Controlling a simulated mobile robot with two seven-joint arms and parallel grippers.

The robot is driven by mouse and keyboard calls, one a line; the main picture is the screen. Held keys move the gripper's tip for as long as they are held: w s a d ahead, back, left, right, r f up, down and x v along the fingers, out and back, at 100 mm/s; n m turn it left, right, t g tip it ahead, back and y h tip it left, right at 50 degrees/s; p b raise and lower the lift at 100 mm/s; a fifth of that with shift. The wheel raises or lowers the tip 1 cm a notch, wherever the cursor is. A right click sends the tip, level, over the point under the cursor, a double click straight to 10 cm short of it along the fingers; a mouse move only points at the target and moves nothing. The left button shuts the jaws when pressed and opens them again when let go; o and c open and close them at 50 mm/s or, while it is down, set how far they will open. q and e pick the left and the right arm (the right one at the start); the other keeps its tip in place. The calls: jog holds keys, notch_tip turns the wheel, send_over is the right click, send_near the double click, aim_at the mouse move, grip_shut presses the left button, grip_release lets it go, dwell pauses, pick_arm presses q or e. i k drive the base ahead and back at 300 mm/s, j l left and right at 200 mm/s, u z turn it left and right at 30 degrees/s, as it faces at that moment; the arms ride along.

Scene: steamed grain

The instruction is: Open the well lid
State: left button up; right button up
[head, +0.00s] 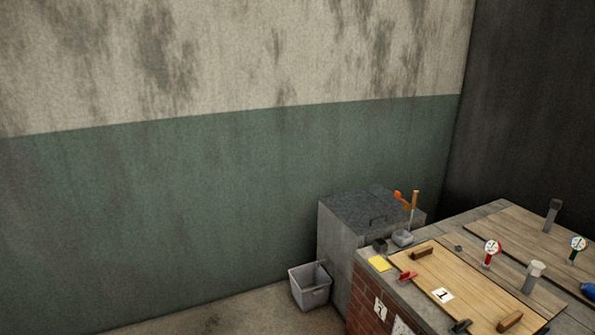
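A light wooden lid (465,278) with a white label marked 1 lies flat on the brick counter at the lower right. It has a wooden handle (422,253) near its far end and another handle (509,321) near its close end. A second wooden lid (520,236) lies farther right on the same counter. Both lids look flat and shut. A grey box (350,240) behind the counter has a dark top (358,208) with a handle, also shut. Neither of my grippers is in view.
On the counter (375,279) stand a red gauge (491,250), a grey post (534,275) and a small container with an orange-and-wood tool (404,238). A yellow pad (380,264) lies at its edge. A grey bin (311,287) stands on the floor. Floor left of the bin is clear.

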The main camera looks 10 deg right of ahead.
aim_at(363, 212)
jog(key=i+l, duration=0.1)
jog(key=i, duration=1.55)
jog(key=i+z, duration=0.35)
jog(key=i, duration=0.35)
jog(key=i+j+z, duration=0.2)
jog(key=i+z, duration=0.15)
jog(key=i, duration=0.4)
jog(key=i+z, duration=0.1)
jog(key=i, duration=0.45)
